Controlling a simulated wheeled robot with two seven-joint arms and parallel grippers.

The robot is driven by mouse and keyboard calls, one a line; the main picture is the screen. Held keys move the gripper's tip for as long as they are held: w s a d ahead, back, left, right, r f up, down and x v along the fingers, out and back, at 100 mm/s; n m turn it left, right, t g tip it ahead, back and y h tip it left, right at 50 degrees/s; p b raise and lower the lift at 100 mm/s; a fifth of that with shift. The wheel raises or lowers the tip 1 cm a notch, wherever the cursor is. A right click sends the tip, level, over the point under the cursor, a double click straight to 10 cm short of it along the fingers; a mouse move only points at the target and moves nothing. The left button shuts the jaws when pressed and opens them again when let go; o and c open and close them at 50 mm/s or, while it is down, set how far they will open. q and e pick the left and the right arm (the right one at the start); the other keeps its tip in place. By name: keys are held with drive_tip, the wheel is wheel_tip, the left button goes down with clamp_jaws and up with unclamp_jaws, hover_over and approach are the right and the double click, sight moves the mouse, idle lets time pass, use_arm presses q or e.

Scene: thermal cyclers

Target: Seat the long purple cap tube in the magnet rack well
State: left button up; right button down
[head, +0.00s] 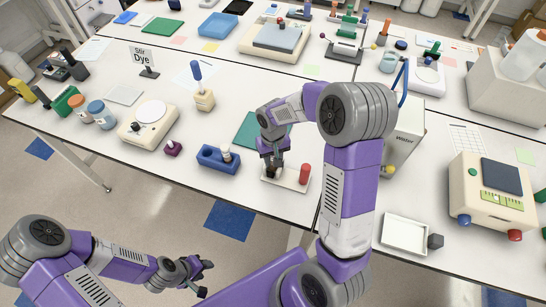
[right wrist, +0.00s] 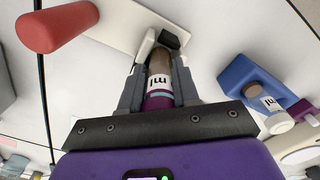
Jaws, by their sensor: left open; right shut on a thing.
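My right gripper (head: 272,158) is shut on a tube (right wrist: 160,82). In the right wrist view the tube has a brownish far part, a white label and a purple end near the palm. Its far end points at a small black block (right wrist: 170,38) on a white base (right wrist: 118,25), which also carries a red cylinder (right wrist: 57,27). I cannot tell whether the tube end touches or enters the block. In the head view the white base (head: 288,183) lies under the gripper, with the red cylinder (head: 304,174) at its right. My left gripper (head: 195,272) is open and empty, over the floor in front of the table.
A blue rack (head: 212,160) with a white-capped tube (head: 226,153) stands left of the right gripper. A purple block (head: 173,148) is further left.

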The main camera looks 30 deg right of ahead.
drive_tip(key=shift+f+b, duration=0.4)
drive_tip(key=shift+f, duration=0.2)
drive_tip(key=c, duration=0.8)
unclamp_jaws()
drive_tip(key=shift+o, duration=0.2)
drive_tip(key=shift+r, duration=0.15)
wheel_tip(320, 180, up, 7)
drive_tip(key=shift+r+p, duration=0.2)
drive_tip(key=shift+p, duration=0.2)
